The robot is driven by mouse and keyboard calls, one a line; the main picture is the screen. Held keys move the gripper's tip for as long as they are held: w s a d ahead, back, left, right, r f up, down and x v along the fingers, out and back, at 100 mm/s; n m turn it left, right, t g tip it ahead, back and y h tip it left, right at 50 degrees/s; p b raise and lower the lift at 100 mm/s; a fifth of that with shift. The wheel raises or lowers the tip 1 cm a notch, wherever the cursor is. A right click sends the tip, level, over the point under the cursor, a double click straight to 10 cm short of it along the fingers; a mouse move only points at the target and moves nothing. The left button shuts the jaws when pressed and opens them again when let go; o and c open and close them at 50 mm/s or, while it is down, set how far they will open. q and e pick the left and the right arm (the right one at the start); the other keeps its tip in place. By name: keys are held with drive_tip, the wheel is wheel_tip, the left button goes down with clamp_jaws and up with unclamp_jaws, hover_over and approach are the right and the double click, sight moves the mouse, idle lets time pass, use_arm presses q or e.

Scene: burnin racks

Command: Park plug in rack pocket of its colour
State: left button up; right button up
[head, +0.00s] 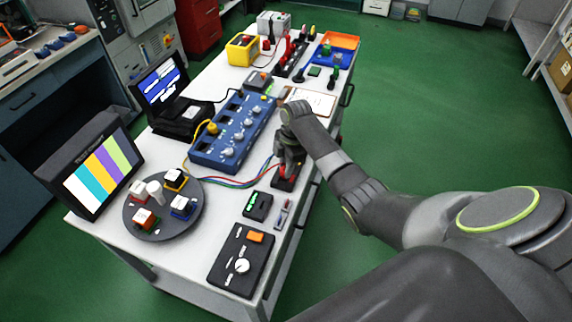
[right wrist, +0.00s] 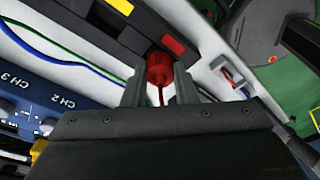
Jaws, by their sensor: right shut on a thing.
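A red plug (right wrist: 160,68) is between the two fingertips of my right gripper (right wrist: 160,85), which is shut on it; a thin red lead runs back from it. My left gripper is not in view.
The blue channel panel (head: 235,130) with a yellow plug (head: 212,128) stands left of the rack. Coloured leads (head: 237,182) cross the white cart top.

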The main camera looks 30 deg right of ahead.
drive_tip(key=shift+f, duration=0.15)
drive_tip(key=o, duration=1)
drive_tip(key=shift+o, duration=0.2)
wheel_tip(320, 180, up, 17)
drive_tip(key=d+p, duration=0.2)
drive_tip(key=p, duration=0.2)
drive_tip(key=shift+d, duration=0.3)
drive_tip(key=shift+s, duration=0.1)
